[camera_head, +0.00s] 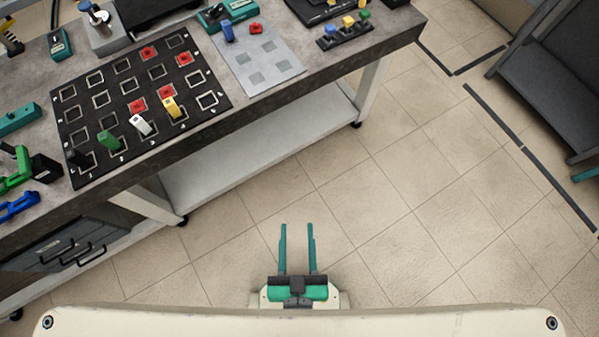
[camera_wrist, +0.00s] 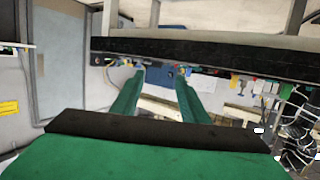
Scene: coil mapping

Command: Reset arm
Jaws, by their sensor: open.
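My gripper (camera_head: 297,240) is at the bottom middle of the head view, in front of my pale body. Its two long green fingers point away from me, parallel and apart, with nothing between them. It hangs over the open floor, clear of the workbench (camera_head: 330,90). In the wrist view the same fingers (camera_wrist: 160,80) show spread, with only a distant bench edge and blurred small items beyond them. The arm links behind the gripper are mostly hidden.
A black grid board (camera_head: 183,132) with red, yellow, white and green blocks lies on the bench. A grey mat (camera_head: 283,70) lies to its right. Green and blue tools are at the left edge. A dark cart (camera_head: 553,100) stands at right. The tiled floor between is free.

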